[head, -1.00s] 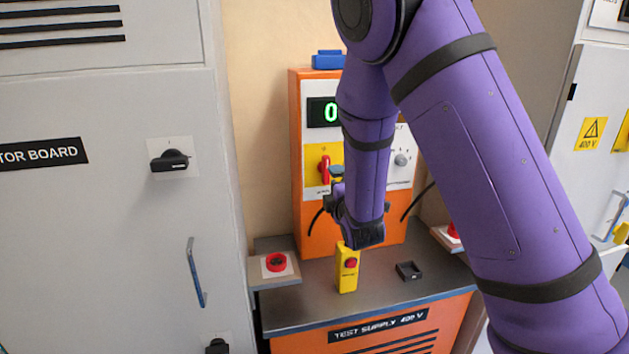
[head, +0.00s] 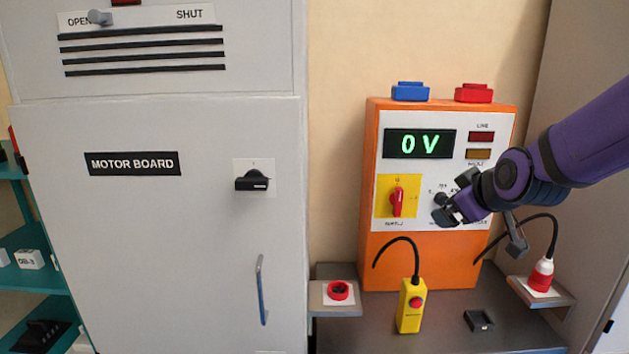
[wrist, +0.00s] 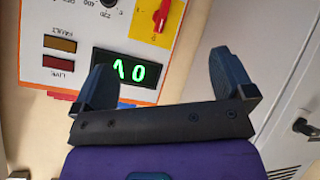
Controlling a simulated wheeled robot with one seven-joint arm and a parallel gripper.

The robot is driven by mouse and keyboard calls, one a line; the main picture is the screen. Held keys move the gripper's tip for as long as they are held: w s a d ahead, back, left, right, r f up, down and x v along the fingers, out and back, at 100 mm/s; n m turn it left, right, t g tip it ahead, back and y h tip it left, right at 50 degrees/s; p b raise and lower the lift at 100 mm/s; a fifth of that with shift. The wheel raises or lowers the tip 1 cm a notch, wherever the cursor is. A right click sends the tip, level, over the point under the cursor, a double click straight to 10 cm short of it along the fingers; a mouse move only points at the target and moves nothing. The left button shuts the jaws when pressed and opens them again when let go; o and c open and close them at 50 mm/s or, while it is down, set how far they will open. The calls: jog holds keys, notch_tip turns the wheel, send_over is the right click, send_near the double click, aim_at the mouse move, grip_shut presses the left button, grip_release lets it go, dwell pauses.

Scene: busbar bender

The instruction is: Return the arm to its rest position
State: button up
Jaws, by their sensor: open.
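My purple arm reaches in from the right in the head view. My gripper (head: 450,208) is in front of the orange test supply cabinet (head: 440,265), near the dial on its white panel, part of which it hides. In the wrist view my gripper (wrist: 162,64) is open, with two dark fingers spread apart and nothing between them. Beyond the fingers the cabinet's green display (wrist: 132,73) appears turned over. The display (head: 419,144) reads 0 V in the head view.
A yellow pendant (head: 411,308) with a red button stands on the dark bench, left of a small black holder (head: 479,320). A red-and-white plug (head: 542,275) is on the right shelf, a red socket (head: 338,291) on the left one. The grey motor board (head: 160,240) fills the left.

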jog(key=s+d+r+m+g, duration=0.1)
jog(key=s+r+m+g, duration=0.1)
jog(key=s, duration=1)
jog(key=s+d+r+m+g, duration=0.1)
jog(key=s+r+m+g, duration=0.2)
jog(key=s, duration=1)
jog(key=shift+d+r+m+g+h, duration=0.2)
jog(key=shift+m+g+h, duration=0.15)
jog(key=shift+m, duration=0.65)
jog(key=shift+w, duration=0.1)
